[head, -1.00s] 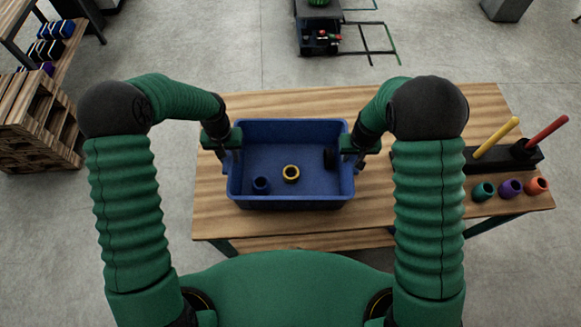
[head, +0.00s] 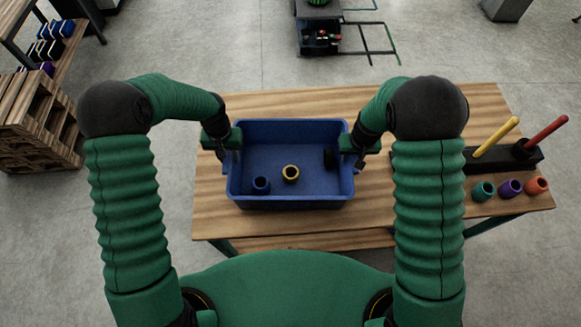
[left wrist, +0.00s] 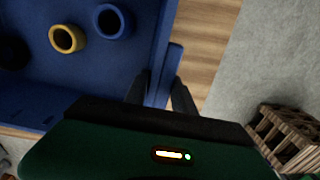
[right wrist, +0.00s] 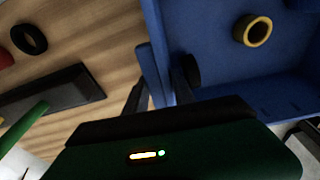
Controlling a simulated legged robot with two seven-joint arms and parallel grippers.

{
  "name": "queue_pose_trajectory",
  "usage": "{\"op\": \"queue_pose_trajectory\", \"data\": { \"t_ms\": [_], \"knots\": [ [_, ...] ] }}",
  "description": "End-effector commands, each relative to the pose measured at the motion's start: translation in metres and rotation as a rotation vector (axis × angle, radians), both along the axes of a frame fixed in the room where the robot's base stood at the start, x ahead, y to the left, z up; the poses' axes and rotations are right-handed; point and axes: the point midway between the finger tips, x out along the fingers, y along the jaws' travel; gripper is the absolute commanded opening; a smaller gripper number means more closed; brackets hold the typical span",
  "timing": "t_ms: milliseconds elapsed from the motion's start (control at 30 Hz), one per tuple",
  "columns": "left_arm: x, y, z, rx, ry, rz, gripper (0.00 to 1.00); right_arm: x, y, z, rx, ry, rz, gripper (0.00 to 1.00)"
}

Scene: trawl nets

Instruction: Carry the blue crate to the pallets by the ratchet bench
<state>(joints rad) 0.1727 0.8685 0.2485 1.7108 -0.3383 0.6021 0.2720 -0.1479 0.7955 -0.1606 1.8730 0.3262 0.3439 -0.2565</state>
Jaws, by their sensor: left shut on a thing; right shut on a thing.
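The blue crate (head: 290,203) is on or just above the wooden workbench in front of me; I cannot tell which. It holds a blue ring (head: 261,185), a yellow ring (head: 291,173) and a black ring (head: 330,159). My left gripper (head: 231,157) is shut on the crate's left wall, and the left wrist view shows its fingers (left wrist: 160,92) on either side of the rim. My right gripper (head: 354,157) is shut on the right wall, with its fingers (right wrist: 160,85) astride the rim. The pallets (head: 35,125) are stacked at the far left.
The workbench (head: 460,110) also bears a black holder (head: 510,156) with yellow and red rods, and teal, purple and orange rings (head: 510,188) at the right. A shelf bench (head: 65,50) stands behind the pallets. A dark cart (head: 319,35) stands beyond the workbench. Grey floor is open between.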

Motion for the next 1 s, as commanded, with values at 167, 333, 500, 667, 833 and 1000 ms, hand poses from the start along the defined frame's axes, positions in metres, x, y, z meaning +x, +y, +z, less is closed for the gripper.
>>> {"op": "queue_pose_trajectory", "data": {
  "t_ms": [167, 333, 500, 667, 833, 1000],
  "knots": [
    [-0.001, -0.001, -0.001, -0.001, 0.004, -0.002, 0.00, 0.001, -0.001, 0.001, -0.001, -0.002, 0.001, 0.00],
    [-0.001, -0.001, 0.002, -0.001, 0.002, -0.002, 0.00, 0.002, -0.001, 0.003, -0.001, -0.004, 0.001, 0.00],
    [-0.001, -0.001, 0.016, 0.000, 0.002, -0.002, 0.00, 0.001, 0.000, 0.018, -0.001, -0.005, 0.001, 0.00],
    [-0.001, -0.001, 0.038, 0.000, 0.001, -0.003, 0.00, 0.001, 0.000, 0.040, -0.001, -0.006, 0.001, 0.00],
    [-0.001, 0.000, 0.052, 0.000, 0.002, -0.003, 0.00, 0.001, 0.000, 0.053, -0.001, -0.006, 0.000, 0.00],
    [-0.001, -0.001, 0.051, 0.000, 0.002, -0.003, 0.00, 0.002, 0.000, 0.052, -0.001, -0.005, 0.000, 0.00]
  ]
}}
